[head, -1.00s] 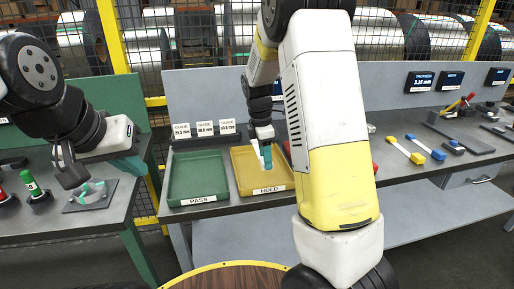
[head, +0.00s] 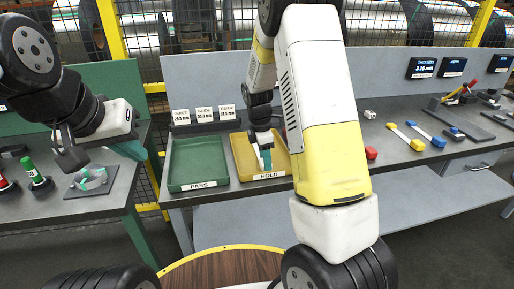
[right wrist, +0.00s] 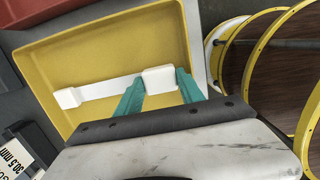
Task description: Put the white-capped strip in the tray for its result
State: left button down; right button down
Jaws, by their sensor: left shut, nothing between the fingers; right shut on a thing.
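The white-capped strip (right wrist: 105,90) lies across the yellow HOLD tray (right wrist: 150,30) in the right wrist view, one white cap (right wrist: 68,98) near a side wall. My right gripper (right wrist: 158,85) is shut on its other white cap, between teal fingers. Whether the strip touches the tray floor is hard to tell. In the head view my right gripper (head: 266,158) is inside the HOLD tray (head: 242,158), near its front, and mostly hides the strip. My left gripper (head: 70,155) is shut and empty above the left bench.
A green PASS tray (head: 198,165) stands left of the HOLD tray, with labelled guide blocks (head: 204,115) behind. A yellow-capped strip (head: 405,137) and a blue-capped strip (head: 428,134) lie to the right. A red object (head: 371,153) sits by my right arm.

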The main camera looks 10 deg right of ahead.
jog(key=shift+f, duration=0.3)
jog(key=c, duration=0.7)
grip_release()
jog(key=shift+o, duration=0.2)
jog(key=shift+a+r, duration=0.15)
jog(key=shift+r, duration=1.15)
jog(key=shift+a+r, duration=0.2)
jog(key=shift+r, duration=1.1)
jog(key=shift+a+r, duration=0.15)
jog(key=shift+r, duration=1.15)
jog(key=shift+r, duration=0.1)
jog(key=s+r+m+t+y, duration=0.3)
jog(key=s+r+m, duration=0.6)
jog(key=s+r, duration=0.3)
jog(key=s+a+r+m+t, duration=0.1)
jog(key=s+r+m+t, duration=0.2)
jog(key=s+m, duration=0.5)
jog(key=s+r, duration=0.1)
jog(key=s, duration=0.3)
jog(key=shift+r+m+y, duration=0.3)
jog(key=shift+r+m, duration=0.05)
jog(key=shift+m, duration=0.05)
